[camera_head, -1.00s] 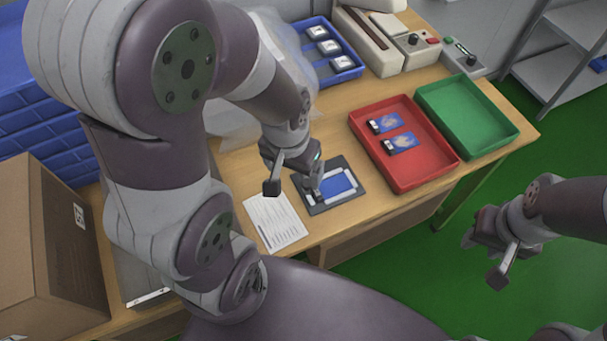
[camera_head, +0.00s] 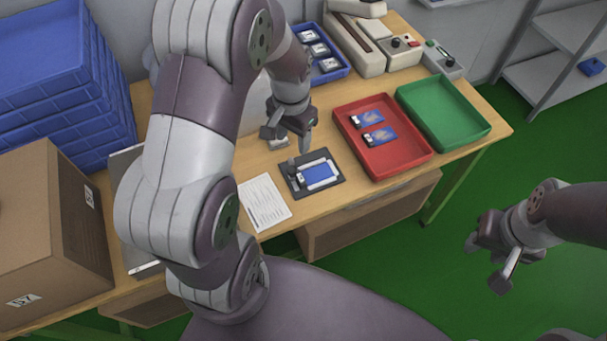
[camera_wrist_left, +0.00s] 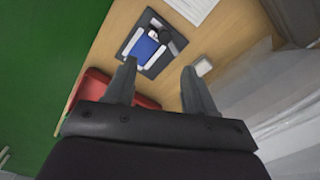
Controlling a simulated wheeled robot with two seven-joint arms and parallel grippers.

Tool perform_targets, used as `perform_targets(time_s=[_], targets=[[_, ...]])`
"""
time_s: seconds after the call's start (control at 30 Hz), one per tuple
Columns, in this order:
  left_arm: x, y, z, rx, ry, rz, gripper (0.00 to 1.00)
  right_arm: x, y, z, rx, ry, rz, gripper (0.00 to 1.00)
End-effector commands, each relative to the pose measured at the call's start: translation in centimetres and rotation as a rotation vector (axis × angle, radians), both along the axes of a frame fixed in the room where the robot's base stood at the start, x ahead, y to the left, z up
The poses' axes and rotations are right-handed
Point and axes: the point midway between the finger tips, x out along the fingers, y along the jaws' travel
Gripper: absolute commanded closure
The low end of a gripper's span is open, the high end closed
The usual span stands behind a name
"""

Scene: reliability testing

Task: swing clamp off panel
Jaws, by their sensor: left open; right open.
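A blue panel (camera_head: 320,174) lies on a dark grey fixture plate (camera_head: 332,184) on the wooden table. A small dark clamp (camera_head: 295,172) stands at the panel's left end; whether it presses on the panel is too small to tell. In the left wrist view the panel (camera_wrist_left: 145,47) and the dark round-topped clamp (camera_wrist_left: 160,34) show beyond the fingertips. My left gripper (camera_head: 289,138) is above the table behind the fixture, apart from the clamp. Its fingers (camera_wrist_left: 158,75) are open with nothing between them. My right gripper (camera_head: 489,263) is open and empty over the green floor.
A red tray (camera_head: 412,163) with two blue-and-silver pieces and an empty green tray (camera_head: 470,135) stand right of the fixture. A paper sheet (camera_head: 264,203) lies to its left. A small pale block (camera_wrist_left: 203,66) lies near the fixture. A cardboard box (camera_head: 50,230) fills the left.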

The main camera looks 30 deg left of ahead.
Motion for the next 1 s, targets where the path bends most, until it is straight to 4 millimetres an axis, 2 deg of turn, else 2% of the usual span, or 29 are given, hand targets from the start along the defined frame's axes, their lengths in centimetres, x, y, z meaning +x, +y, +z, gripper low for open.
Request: perform_targets(time_s=[0.17, 0.4, 0.6, 0.73, 0.97, 1.0], targets=[[-0.3, 0.0, -2.2, -0.002, 0.017, -0.052, 0.45, 0.0, 0.0, -0.1, 0.000, 0.000, 0.000, 0.57], [-0.3, 0.0, -8.4, -0.001, 0.014, -0.050, 0.45, 0.0, 0.0, 0.2, 0.000, 0.000, 0.000, 0.57], [-0.2, 0.1, -11.8, -0.001, 0.011, -0.049, 0.45, 0.0, 0.0, 0.3, 0.000, 0.000, 0.000, 0.57], [-0.1, 0.1, -12.5, -0.001, 0.009, -0.049, 0.45, 0.0, 0.0, 0.3, 0.000, 0.000, 0.000, 0.57], [-0.1, 0.1, -12.6, -0.001, 0.008, -0.048, 0.45, 0.0, 0.0, 0.2, 0.000, 0.000, 0.000, 0.57], [-0.1, 0.1, -12.6, -0.001, 0.009, -0.049, 0.58, 0.0, 0.0, 0.2, 0.000, 0.000, 0.000, 0.57]])
